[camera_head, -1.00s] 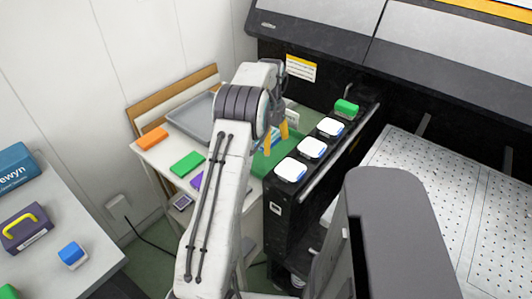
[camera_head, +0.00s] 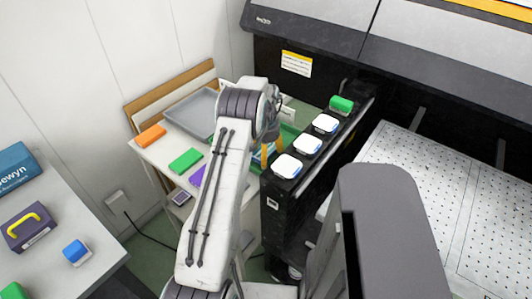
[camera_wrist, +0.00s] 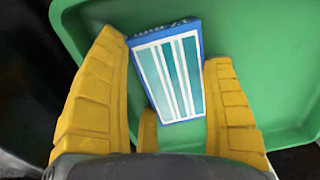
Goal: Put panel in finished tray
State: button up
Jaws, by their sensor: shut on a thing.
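The panel (camera_wrist: 172,72), a flat blue-edged block with white and teal stripes, is between the yellow fingers of my gripper (camera_wrist: 168,105) in the wrist view. My gripper is shut on it. The panel is inside or just over a green tray (camera_wrist: 255,50); I cannot tell whether it touches the tray floor. In the head view my gripper (camera_head: 274,145) points down at the green tray (camera_head: 290,131), which is partly hidden by my arm. A grey tray (camera_head: 185,107) stands behind it on the white table. No label shows which is the finished tray.
A black rack with white-capped bottles (camera_head: 308,144) and a green one (camera_head: 341,104) stands close to the right of my gripper. Orange (camera_head: 151,135) and green (camera_head: 186,160) blocks lie on the table. A large machine fills the right.

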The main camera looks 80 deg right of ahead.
jog(key=o, duration=1.2)
jog(key=shift+c, duration=0.2)
jog(key=shift+r, duration=0.1)
